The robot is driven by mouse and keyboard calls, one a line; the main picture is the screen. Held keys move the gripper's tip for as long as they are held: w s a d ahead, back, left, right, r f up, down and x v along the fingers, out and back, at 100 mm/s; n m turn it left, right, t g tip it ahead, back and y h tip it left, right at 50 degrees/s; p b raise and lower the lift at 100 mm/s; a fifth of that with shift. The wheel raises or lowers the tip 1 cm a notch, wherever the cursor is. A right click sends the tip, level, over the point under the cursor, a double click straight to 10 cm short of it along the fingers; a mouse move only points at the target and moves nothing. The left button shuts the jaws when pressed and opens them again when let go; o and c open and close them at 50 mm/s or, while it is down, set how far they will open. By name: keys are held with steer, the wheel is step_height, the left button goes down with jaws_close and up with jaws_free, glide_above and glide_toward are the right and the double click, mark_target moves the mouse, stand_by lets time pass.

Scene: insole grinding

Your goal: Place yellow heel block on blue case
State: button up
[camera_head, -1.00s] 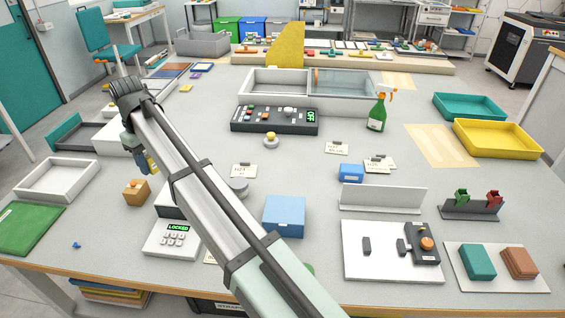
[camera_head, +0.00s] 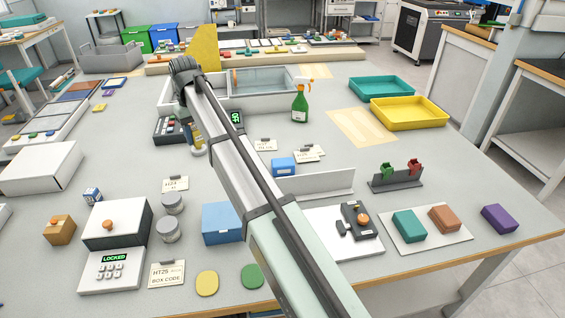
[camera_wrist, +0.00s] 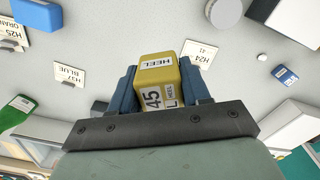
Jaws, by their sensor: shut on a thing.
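My gripper (camera_wrist: 160,82) is shut on the yellow heel block (camera_wrist: 157,65), marked "HEEL" and "45 L", with a blue finger on each side. In the head view the block (camera_head: 194,131) is partly hidden behind my arm, near the control panel. A blue box (camera_head: 222,223) sits at the table's near middle, partly covered by my arm. A smaller blue case-like block (camera_head: 284,167) lies among label cards, and its rounded form also shows at the top left of the wrist view (camera_wrist: 37,14). Both are apart from the held block.
Label cards (camera_head: 306,153) lie around the smaller blue block. Grey jars (camera_head: 170,230) and a keypad box (camera_head: 112,268) reading "LOCKED" stand near left. A green spray bottle (camera_head: 300,102) stands farther back. A white upright plate (camera_head: 318,184) is at right.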

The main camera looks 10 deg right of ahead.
steer(key=w+d+m, duration=0.3)
steer(key=d, duration=1)
steer(key=m, duration=0.3)
glide_above(283, 161)
step_height(283, 161, down, 4)
steer(key=shift+s+f, duration=0.1)
steer(key=shift+f, duration=5.4)
steer(key=shift+f, duration=0.15)
steer(key=o, duration=1.1)
step_height(283, 161, up, 12)
steer(key=shift+r, duration=0.2)
